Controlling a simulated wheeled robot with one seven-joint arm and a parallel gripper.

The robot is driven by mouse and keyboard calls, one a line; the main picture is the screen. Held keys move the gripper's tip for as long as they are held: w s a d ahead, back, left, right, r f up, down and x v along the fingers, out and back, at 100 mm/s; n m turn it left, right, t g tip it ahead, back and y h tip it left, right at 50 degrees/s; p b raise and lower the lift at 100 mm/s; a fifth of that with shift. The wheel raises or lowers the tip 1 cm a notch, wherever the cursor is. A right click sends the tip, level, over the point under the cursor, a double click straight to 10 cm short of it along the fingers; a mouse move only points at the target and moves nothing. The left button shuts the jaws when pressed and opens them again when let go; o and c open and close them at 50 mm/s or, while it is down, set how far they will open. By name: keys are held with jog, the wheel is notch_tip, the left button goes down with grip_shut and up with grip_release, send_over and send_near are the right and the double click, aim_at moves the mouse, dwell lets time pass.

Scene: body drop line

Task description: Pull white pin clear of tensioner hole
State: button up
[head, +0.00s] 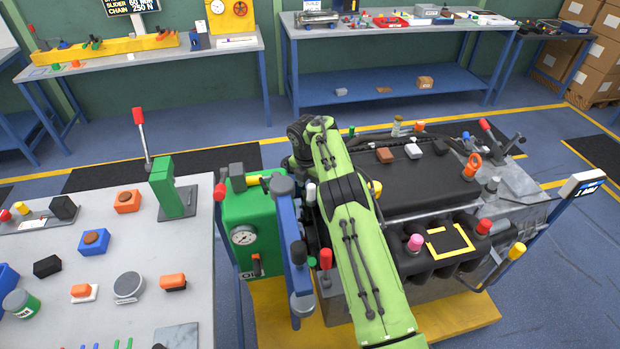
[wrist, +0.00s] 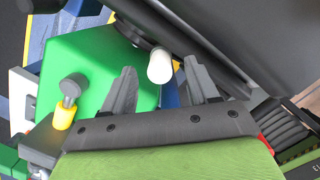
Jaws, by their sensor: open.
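The white pin (wrist: 159,64) shows in the wrist view as a short white cylinder with a rounded end. It stands out below a dark rounded part, and its far end and the hole are hidden. My gripper (wrist: 160,70) is open, with one grey finger on each side of the pin and a gap on both sides. In the head view my green arm covers the gripper. A small white-topped piece (head: 310,192) shows there beside the blue upright; I cannot tell for sure that it is the same pin.
The green housing (head: 250,215) with a gauge stands left of my arm, and its green face fills the left of the wrist view. A yellow-collared grey knob (wrist: 66,105) stands near the left finger. The black engine block (head: 430,180) lies right, a cluttered grey bench (head: 150,250) left.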

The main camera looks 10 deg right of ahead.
grip_shut()
dwell(0.5)
jog(key=shift+r+p, duration=0.85)
jog(key=shift+r, duration=0.05)
notch_tip(320, 180, up, 4)
jog(key=p, duration=0.3)
jog(key=shift+r, duration=0.95)
